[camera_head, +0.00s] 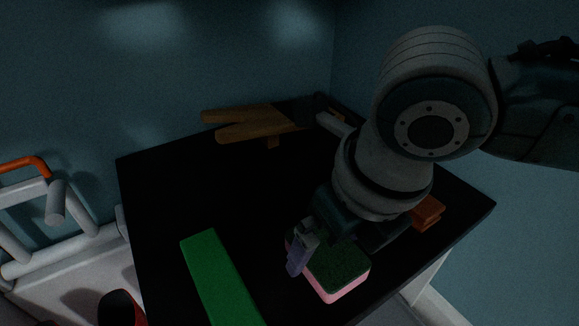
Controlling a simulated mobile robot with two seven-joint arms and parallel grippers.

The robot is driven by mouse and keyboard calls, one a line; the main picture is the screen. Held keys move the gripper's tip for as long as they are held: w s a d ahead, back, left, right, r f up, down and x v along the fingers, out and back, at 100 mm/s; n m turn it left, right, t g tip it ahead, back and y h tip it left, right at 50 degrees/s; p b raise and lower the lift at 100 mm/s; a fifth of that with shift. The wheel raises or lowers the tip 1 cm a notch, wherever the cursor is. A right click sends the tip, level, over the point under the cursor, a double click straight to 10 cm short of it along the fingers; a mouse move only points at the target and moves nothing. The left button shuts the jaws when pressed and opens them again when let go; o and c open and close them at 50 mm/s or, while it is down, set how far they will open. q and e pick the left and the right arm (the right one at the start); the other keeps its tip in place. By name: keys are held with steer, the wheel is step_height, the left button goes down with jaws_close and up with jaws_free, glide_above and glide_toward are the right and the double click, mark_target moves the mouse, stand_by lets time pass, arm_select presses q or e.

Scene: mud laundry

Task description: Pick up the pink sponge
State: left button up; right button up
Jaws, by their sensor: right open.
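The pink sponge (343,289) lies near the front right edge of the black tabletop (170,190). Its top is dark green and its pink side shows at the front. My right gripper (300,252) is at the sponge's left end, pointing down, with a fingertip in front of that end. The gripper is open; its other finger is hidden behind the wrist, and I cannot tell whether it touches the sponge. My left gripper is not in view.
A green block (220,280) lies left of the sponge. An orange-brown block (427,212) sits at the right, close to my arm. Wooden pieces (260,122) lie at the back. A white-grey frame with an orange bar (25,165) stands left of the table.

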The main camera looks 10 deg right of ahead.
mark_target(329, 249)
steer(key=shift+f, duration=0.25)
stand_by(0.4)
steer(key=c, duration=1.3)
steer(key=shift+r, duration=0.1)
step_height(329, 249, up, 20)
steer(key=p, duration=1.1)
steer(key=shift+r, duration=0.2)
